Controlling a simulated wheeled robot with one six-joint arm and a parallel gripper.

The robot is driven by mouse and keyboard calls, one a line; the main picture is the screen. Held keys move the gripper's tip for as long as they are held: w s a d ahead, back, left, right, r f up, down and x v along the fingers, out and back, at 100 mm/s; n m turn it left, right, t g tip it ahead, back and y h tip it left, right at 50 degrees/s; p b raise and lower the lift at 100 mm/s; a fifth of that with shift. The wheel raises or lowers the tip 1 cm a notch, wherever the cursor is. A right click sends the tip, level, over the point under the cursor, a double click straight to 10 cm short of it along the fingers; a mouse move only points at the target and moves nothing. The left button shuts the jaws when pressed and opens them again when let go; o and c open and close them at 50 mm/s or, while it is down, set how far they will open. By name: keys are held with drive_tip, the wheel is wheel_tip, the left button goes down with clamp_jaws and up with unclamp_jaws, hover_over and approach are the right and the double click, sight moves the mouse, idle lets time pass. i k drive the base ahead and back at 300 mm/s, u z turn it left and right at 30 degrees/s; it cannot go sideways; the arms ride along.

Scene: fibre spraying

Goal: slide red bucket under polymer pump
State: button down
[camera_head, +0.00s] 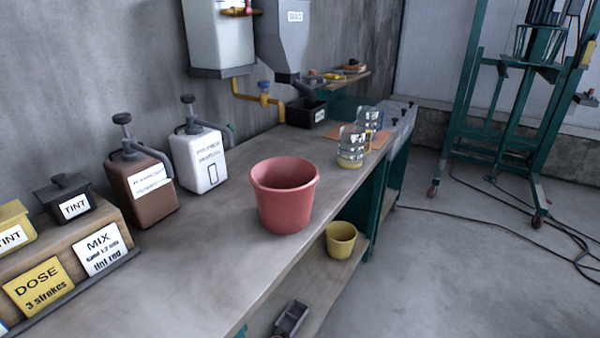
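The red bucket (284,203) stands upright on the workbench, near its front edge. Its open top faces up and I see only its bare inner wall. The white pump jug (200,165) stands behind and left of the bucket, with a blurred label that seems to read polymer. My gripper is not in view.
A brown hardener pump jug (145,185) stands left of the white one. Tint boxes and cards such as the yellow dose card (40,288) are at the left. Glass jugs (352,146) stand beyond the bucket. The bench top (190,262) nearer than the bucket is clear.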

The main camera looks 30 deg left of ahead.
sight(284, 186)
drive_tip(key=i, duration=0.7)
drive_tip(key=u, duration=0.95)
drive_tip(key=i, duration=0.65)
drive_tip(key=u, duration=0.75)
